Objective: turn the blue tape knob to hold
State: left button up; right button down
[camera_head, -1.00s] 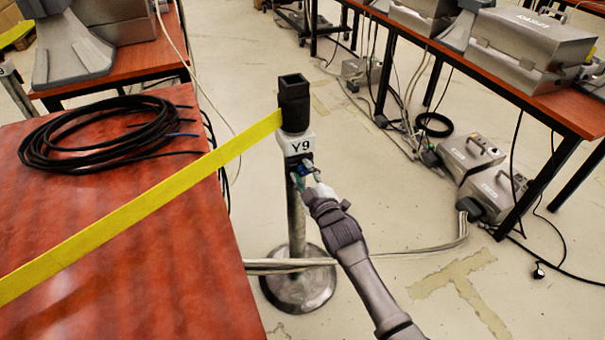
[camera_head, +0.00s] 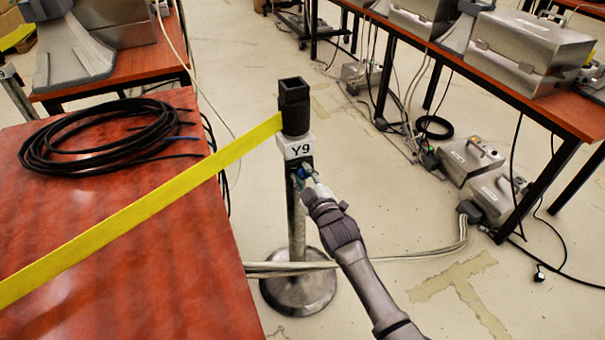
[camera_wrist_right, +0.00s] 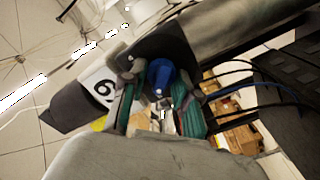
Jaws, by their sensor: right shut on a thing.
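The blue tape knob (camera_wrist_right: 160,76) sits on a black plate below the white Y9 label on a stanchion post (camera_head: 297,225). In the head view the knob (camera_head: 301,171) is small and partly hidden by my right gripper (camera_head: 304,176). In the right wrist view the two green-padded fingers of my right gripper (camera_wrist_right: 160,92) stand on either side of the knob and are shut on it. The knob's pointer and any hold mark are not readable. My left gripper is not in view.
A yellow tape (camera_head: 150,209) runs from the post head across the red table (camera_head: 120,270) at left. A black cable coil (camera_head: 95,140) lies on that table. Metal boxes (camera_head: 470,160) and cables lie on the floor at right.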

jog(key=shift+m, duration=0.6)
jog(key=m+p, duration=0.1)
jog(key=m, duration=0.2)
jog(key=shift+d+p, duration=0.1)
jog(key=shift+p, duration=0.2)
jog(key=m, duration=0.4)
jog(key=shift+d, duration=0.1)
jog(key=m, duration=0.2)
jog(key=shift+m, duration=0.4)
jog(key=m, duration=0.3)
jog(key=shift+w+d+f, duration=0.1)
jog(key=m, duration=0.2)
jog(key=shift+m, duration=0.4)
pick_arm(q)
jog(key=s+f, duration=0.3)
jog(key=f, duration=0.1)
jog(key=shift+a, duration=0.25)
pick_arm(e)
jog(key=shift+m, duration=0.3)
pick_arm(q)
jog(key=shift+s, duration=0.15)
